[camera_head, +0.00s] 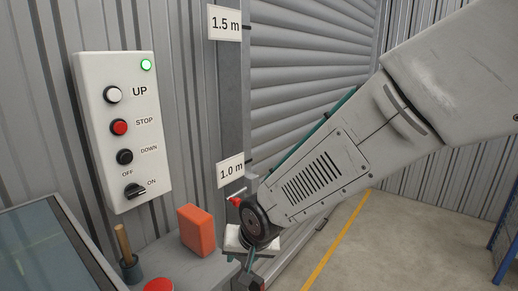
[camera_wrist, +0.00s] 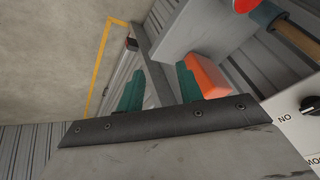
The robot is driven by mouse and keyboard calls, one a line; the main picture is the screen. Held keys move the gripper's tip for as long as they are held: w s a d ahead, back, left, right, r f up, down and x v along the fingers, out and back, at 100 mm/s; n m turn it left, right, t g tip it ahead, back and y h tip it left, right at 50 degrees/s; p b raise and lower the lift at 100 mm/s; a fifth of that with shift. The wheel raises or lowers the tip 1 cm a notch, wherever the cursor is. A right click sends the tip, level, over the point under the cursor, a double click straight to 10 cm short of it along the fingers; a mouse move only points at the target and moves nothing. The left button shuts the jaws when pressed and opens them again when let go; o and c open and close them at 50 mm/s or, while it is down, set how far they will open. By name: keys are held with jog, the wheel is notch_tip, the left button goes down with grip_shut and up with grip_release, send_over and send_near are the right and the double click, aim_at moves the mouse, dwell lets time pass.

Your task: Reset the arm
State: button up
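My arm reaches in from the upper right in the head view, sloping down to the wrist near the bottom middle. My gripper (camera_head: 250,264) hangs below the wrist, partly hidden, just right of a grey ledge. In the wrist view the two teal fingers of my gripper (camera_wrist: 158,92) stand apart with a clear gap and nothing between them. An orange block (camera_head: 197,230) stands on the ledge, left of my gripper. In the wrist view the orange block (camera_wrist: 209,75) shows beside the right finger; I cannot tell whether they touch.
A white control box (camera_head: 124,175) with UP, STOP and DOWN buttons and a lit green lamp is on the wall. A wooden-handled tool (camera_head: 124,245) stands in a holder on the ledge (camera_head: 205,265). A dark screen (camera_head: 50,255) is at lower left.

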jog(key=s+d+r+g+h, duration=0.1)
jog(key=s+d+r, duration=0.3)
jog(key=s+d, duration=0.3)
jog(key=s+d+r+g+h, duration=0.1)
jog(key=s+d+r, duration=0.3)
jog(key=d, duration=0.9)
jog(key=s+d+r+m+g+h, duration=0.1)
jog(key=s+d+r, duration=0.4)
jog(key=s+d, duration=0.5)
jog(key=shift+s+d, duration=0.3)
jog(key=shift+s, duration=0.25)
